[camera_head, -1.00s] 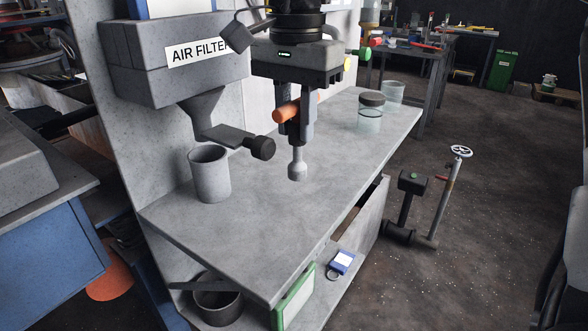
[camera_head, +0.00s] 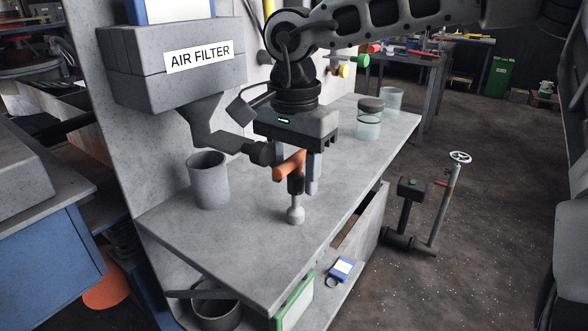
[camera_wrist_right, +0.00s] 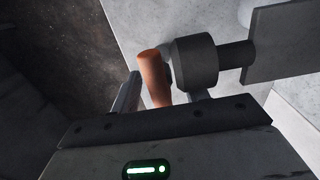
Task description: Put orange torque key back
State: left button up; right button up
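The orange torque key has an orange cross handle (camera_head: 289,165), a dark shaft and a grey rounded lower end (camera_head: 295,214). My right gripper (camera_head: 298,178) is shut on it and holds it upright, low over the grey bench top. I cannot tell whether its lower end touches the bench. In the right wrist view the orange handle (camera_wrist_right: 154,76) shows between the two fingers (camera_wrist_right: 162,95), right beside a dark round knob (camera_wrist_right: 194,62). The fingers' contact with the key is partly hidden. My left gripper is out of view.
The dark knob on the machine's arm (camera_head: 262,153) is close left of my right gripper. A grey cup (camera_head: 208,182) stands on the bench (camera_head: 250,250) below the air filter box (camera_head: 150,60). Glass jars (camera_head: 369,118) stand at the back.

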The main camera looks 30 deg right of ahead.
jog(key=shift+r, duration=0.1)
notch_tip(320, 180, up, 12)
jog(key=shift+p, duration=0.55)
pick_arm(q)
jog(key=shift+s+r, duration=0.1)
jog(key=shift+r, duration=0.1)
